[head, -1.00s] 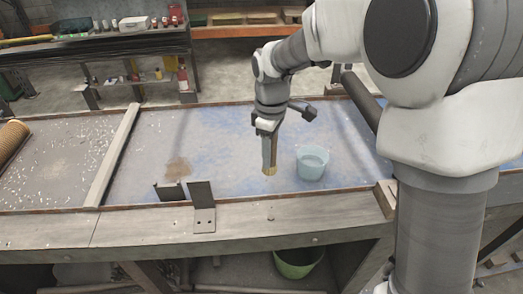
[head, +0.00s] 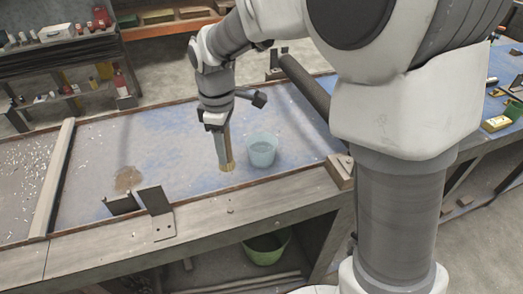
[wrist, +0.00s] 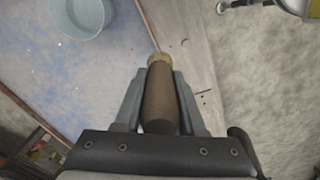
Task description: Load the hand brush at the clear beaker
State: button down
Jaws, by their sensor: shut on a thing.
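My gripper (head: 222,150) is shut on the hand brush (head: 228,163), which points down with its pale bristle end lowest, just left of the beaker. In the wrist view the brown handle of the hand brush (wrist: 160,100) lies between the two grey fingers of my gripper (wrist: 160,88). The clear beaker (head: 262,150) stands upright on the blue worn tabletop, bluish and see-through. It also shows at the upper left of the wrist view (wrist: 84,16). I cannot tell whether the brush tip touches the table.
Dark metal brackets (head: 156,214) stand at the table's front edge. A wooden strip (head: 52,180) divides the tabletop (head: 185,180) at left. A wooden block (head: 341,171) sits at the front right edge. A green bucket (head: 266,247) is below the table. A shelf with bottles stands behind.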

dwell(0.3)
jog(key=w+d+r+t+p, duration=0.25)
jog(key=w+d+p, duration=0.25)
jog(key=w+d, duration=0.45)
jog(key=b, duration=0.8)
send_near(264, 140)
jog(key=shift+t+y, duration=0.35)
jog(key=shift+y, duration=0.05)
jog(key=shift+s+a+f, duration=0.1)
jog(key=shift+s+f, duration=0.4)
jog(key=shift+f, duration=0.35)
jog(key=shift+s+a+f, duration=0.1)
jog(key=shift+s+f, duration=0.45)
jog(key=shift+f, duration=0.3)
jog(key=shift+s+a+f, duration=0.1)
jog(key=shift+s+f, duration=0.4)
jog(key=shift+f, duration=0.35)
notch_tip(264, 140, up, 9)
jog(key=p, duration=0.6)
jog(key=shift+p, duration=0.3)
jog(key=shift+f, duration=0.1)
notch_tip(264, 140, up, 4)
jog(key=p, duration=0.2)
jog(key=shift+p, duration=0.4)
